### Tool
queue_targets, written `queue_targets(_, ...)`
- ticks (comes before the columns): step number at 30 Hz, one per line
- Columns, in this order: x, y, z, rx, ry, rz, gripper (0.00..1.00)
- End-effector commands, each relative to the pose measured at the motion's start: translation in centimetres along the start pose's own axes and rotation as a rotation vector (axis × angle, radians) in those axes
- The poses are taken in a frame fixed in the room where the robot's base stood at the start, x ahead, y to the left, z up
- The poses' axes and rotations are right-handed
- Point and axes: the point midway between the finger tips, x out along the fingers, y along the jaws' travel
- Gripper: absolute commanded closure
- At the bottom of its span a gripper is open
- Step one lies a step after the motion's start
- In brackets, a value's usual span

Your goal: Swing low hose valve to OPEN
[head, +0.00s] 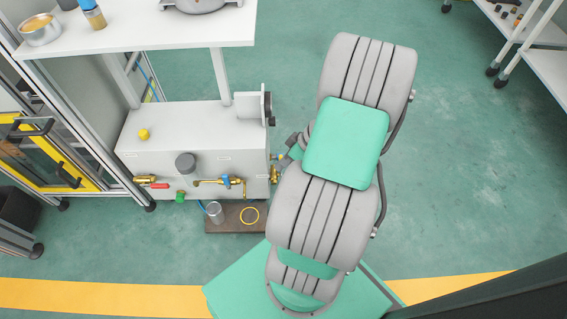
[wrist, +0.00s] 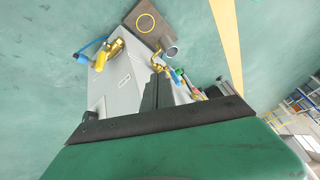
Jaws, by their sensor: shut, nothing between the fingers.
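A pale grey cabinet (head: 190,145) carries several valves and fittings. On its front is a brass valve with a blue part (head: 226,181), and left of it a brass valve with a red lever (head: 155,184). Brass fittings (head: 273,173) sit at its right end, partly hidden by my arm. In the wrist view, a yellow-handled brass valve (wrist: 101,58) with a blue hose (wrist: 92,47) stands out from the cabinet end. No readable label tells me which is the low hose valve. My gripper (wrist: 157,82) is shut and empty, over the cabinet, apart from the yellow handle; the head view mostly hides it.
A brown board (head: 238,226) with a yellow ring (head: 249,215) and a metal cup (head: 215,211) lies below the cabinet front. A white table (head: 140,28) overhangs behind. A yellow-framed enclosure (head: 50,155) stands left. Green floor (head: 480,190) is clear at right.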

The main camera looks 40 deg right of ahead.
Motion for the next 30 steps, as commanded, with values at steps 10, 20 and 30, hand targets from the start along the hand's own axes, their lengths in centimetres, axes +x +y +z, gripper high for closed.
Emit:
queue_targets(10, 2.5, 4.9, 4.3, -0.445, -0.09, 0.387, 1.0)
queue_targets(20, 5.6, 6.2, 4.4, -0.535, -0.105, 0.388, 1.0)
queue_targets(30, 12.6, 9.2, 4.3, -0.535, -0.104, 0.387, 1.0)
